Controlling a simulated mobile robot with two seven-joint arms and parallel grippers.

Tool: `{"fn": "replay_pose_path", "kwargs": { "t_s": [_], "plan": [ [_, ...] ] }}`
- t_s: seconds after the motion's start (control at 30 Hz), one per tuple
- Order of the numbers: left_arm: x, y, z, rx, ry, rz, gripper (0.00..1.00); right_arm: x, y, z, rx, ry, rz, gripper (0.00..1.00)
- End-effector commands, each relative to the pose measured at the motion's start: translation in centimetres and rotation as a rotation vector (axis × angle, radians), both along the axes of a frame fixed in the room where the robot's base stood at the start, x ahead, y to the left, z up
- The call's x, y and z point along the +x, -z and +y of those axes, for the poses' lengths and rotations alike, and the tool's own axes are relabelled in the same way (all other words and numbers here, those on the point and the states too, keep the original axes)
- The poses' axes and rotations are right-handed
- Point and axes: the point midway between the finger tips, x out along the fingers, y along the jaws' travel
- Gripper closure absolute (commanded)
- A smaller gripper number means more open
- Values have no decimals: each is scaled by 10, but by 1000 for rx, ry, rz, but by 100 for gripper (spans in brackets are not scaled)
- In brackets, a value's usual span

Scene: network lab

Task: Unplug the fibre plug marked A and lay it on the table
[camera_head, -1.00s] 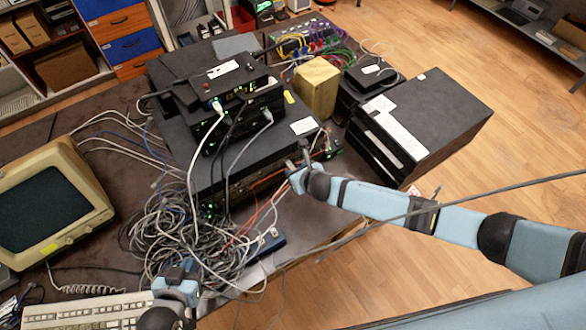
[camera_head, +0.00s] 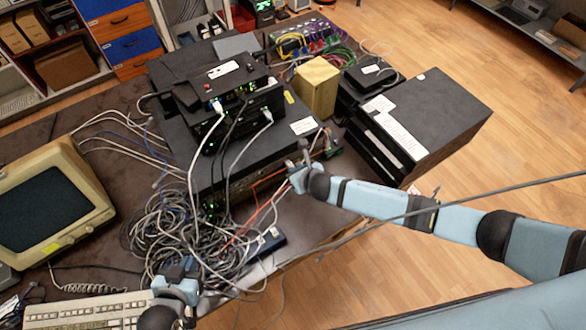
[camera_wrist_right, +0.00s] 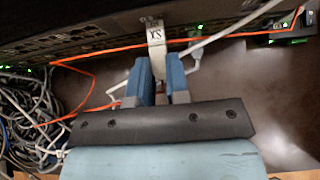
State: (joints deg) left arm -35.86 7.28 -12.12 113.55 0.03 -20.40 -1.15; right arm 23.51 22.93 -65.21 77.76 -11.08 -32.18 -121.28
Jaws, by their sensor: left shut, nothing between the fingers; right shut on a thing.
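My right gripper (camera_head: 299,158) is at the front of the large black rack unit (camera_head: 255,145). In the right wrist view its two blue fingers (camera_wrist_right: 161,80) are shut on a pale tagged piece (camera_wrist_right: 156,42) just in front of the unit's face. The tag's letters look like "YS"; I can make out no clear A. An orange fibre cable (camera_wrist_right: 85,85) runs behind the fingers along the unit. Whether the held piece is seated in a port is hidden. My left gripper (camera_head: 178,274) is shut and empty, low beside the cable tangle.
A tangle of grey cables (camera_head: 180,235) covers the table's front beside a keyboard (camera_head: 95,312) and an old monitor (camera_head: 50,210). A black cabinet (camera_head: 440,115) stands on the right. A bare table strip (camera_head: 308,215) lies below my right gripper. A pale cable (camera_wrist_right: 215,38) passes close to it.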

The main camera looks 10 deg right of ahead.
Motion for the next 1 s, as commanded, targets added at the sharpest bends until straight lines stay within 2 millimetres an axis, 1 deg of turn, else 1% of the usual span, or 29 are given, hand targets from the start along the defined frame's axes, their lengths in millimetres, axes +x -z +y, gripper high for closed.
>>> {"fn": "replay_pose_path", "kwargs": {
  "t_s": [0.43, 1.0],
  "plan": [
    [1, -2, 0, 1, 1, -1, 100, -3, 0, -1, 0, 0, 1, 100],
    [1, -6, 0, 1, 1, -1, 100, -24, 0, -10, 0, 0, 1, 100]
  ]
}}
